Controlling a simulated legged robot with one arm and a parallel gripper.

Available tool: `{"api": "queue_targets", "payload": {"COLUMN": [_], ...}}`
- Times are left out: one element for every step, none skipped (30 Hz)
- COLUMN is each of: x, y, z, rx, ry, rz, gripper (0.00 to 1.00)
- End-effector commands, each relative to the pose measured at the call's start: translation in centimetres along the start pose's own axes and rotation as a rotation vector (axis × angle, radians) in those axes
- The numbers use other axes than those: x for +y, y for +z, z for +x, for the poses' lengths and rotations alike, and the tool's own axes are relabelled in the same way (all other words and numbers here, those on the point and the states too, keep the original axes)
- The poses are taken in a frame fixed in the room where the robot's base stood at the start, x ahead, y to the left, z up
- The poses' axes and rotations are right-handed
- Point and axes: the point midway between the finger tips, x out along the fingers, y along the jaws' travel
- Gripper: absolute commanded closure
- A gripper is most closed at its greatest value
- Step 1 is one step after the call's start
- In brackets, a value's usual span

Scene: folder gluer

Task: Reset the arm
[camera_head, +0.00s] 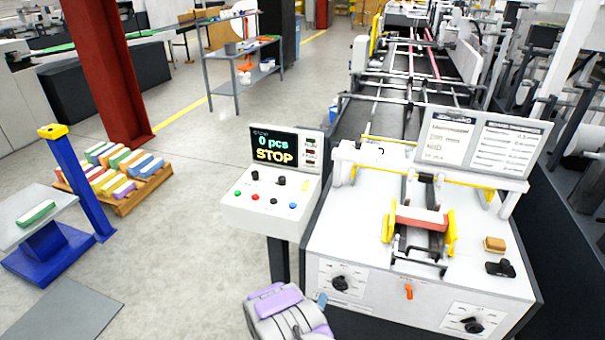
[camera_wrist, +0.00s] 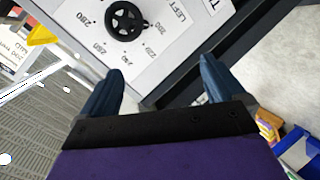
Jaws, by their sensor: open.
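My gripper (camera_wrist: 157,88) shows in the wrist view with its two blue fingers spread apart and nothing between them. Beyond the fingers is a white machine panel with a black knob (camera_wrist: 124,18), a printed scale and the word LEFT. In the head view my grey and purple arm is at the bottom middle, in front of the machine's left front corner. A small blue fingertip shows beside it; most of the gripper is hidden there.
The folder gluer (camera_head: 330,240) fills the right side, with a red-and-white stack (camera_head: 421,218) between yellow guides. A control box (camera_head: 270,205) on a post reads "0 pcs STOP". A pallet of colored boxes (camera_head: 125,205) and a blue stand (camera_head: 75,190) are left. Open floor lies between.

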Motion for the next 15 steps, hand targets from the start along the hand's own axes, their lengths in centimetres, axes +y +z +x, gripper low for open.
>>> {"api": "queue_targets", "payload": {"x": [0.7, 0.9, 1.3, 1.4, 1.8, 2.2, 2.5, 2.9, 3.4, 3.7, 4.1, 4.8, 5.1, 5.7, 6.3], "y": [-1.3, -1.9, -2.8, -3.3, -3.9, -4.7, -5.2, -5.8, -6.5, -7.0, -7.5, -8.2, -8.6, -9.1, -9.7], "z": [0.1, 0.1, 0.1, 0.0, -0.1, -0.3, -0.5, -0.7, -1.0, -1.3, -1.6, -2.1, -2.5, -2.9, -3.4], "rx": [-0.012, -0.023, -0.032, -0.043, -0.05, -0.061, -0.07, -0.077, -0.089, -0.098, -0.106, -0.116, -0.127, -0.132, -0.144], "ry": [-0.037, -0.064, -0.096, -0.125, -0.148, -0.183, -0.208, -0.232, -0.267, -0.29, -0.317, -0.347, -0.374, -0.396, -0.428], "rz": [0.048, 0.077, 0.111, 0.136, 0.161, 0.194, 0.215, 0.238, 0.267, 0.286, 0.306, 0.331, 0.349, 0.366, 0.39], "gripper": [0.04, 0.04, 0.04, 0.04, 0.04, 0.04, 0.04, 0.04, 0.04, 0.04, 0.04, 0.04, 0.04, 0.04, 0.04]}}
